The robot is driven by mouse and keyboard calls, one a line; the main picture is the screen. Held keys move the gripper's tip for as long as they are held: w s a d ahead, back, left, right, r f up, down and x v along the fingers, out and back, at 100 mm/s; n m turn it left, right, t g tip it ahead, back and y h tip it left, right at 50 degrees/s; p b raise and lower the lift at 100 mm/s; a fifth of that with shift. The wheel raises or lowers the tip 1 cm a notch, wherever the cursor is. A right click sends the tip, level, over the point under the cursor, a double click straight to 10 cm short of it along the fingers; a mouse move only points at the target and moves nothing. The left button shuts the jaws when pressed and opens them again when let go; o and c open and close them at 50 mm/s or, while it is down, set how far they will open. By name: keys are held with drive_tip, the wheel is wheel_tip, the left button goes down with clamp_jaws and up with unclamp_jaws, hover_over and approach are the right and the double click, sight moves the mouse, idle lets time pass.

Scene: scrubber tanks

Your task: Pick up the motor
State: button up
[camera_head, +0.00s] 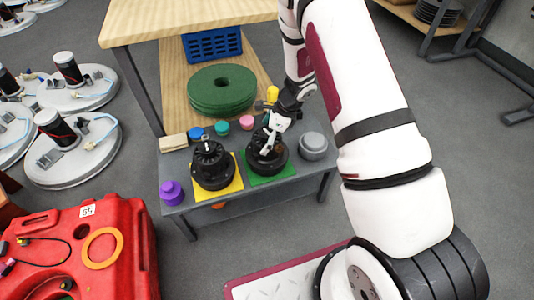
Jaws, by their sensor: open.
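Two black round motors stand on the grey table in the head view. One motor (212,166) sits on a yellow square mat (232,188). The other motor (277,163) sits on a green square mat (284,173). My gripper (267,151) is over the motor on the green mat, its fingers pointing down at that motor's top. The gripper is open. It partly hides the motor, and I cannot tell whether the fingers touch it.
The grey table (183,211) also bears a purple knob (172,193), a grey round part (313,146) and small coloured caps. Green discs (221,88) lie on the wooden shelf behind. A red machine body (135,245) stands at the lower left.

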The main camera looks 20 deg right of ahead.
drive_tip(key=b+x, duration=0.1)
drive_tip(key=x, duration=0.2)
drive_tip(key=c, duration=1.8)
drive_tip(key=shift+r, duration=0.1)
drive_tip(key=shift+c, duration=0.7)
